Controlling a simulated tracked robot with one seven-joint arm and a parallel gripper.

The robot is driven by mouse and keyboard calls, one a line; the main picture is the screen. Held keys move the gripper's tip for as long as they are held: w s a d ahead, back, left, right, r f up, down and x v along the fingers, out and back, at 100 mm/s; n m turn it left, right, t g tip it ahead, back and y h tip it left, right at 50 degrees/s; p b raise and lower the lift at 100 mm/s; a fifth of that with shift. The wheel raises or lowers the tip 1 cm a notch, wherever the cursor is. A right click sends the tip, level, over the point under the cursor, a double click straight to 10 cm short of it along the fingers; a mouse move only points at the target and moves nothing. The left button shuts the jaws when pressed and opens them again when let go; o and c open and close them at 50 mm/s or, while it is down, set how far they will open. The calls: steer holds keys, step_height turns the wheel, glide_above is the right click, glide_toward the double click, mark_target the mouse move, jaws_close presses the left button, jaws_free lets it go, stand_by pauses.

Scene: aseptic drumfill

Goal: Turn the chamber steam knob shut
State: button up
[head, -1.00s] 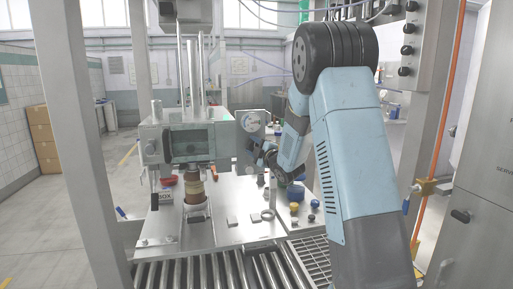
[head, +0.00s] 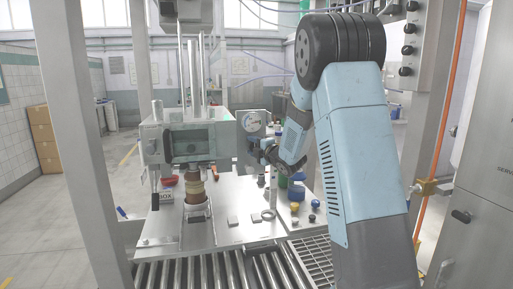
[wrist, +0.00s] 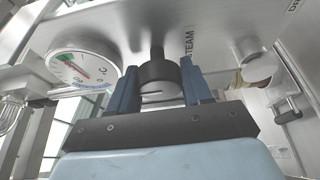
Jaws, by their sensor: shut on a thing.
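In the head view my gripper (head: 262,147) is at the grey panel under the gauge, and the knob cannot be made out there.
A round dial gauge (wrist: 83,67) is close left of the knob; it also shows in the head view (head: 251,122). A pale round fitting (wrist: 262,70) is to the right. Below my arm, a blue container (head: 297,193) and small caps stand on the steel table (head: 232,205).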

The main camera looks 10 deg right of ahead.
steer(key=shift+a, duration=0.35)
steer(key=o, duration=0.7)
steer(key=shift+f, duration=0.1)
steer(key=shift+o, duration=1.4)
steer(key=shift+d, duration=0.15)
steer(key=shift+d, duration=0.1)
steer(key=v, duration=1.3)
steer(key=shift+s, duration=0.35)
steer(key=shift+d, duration=0.1)
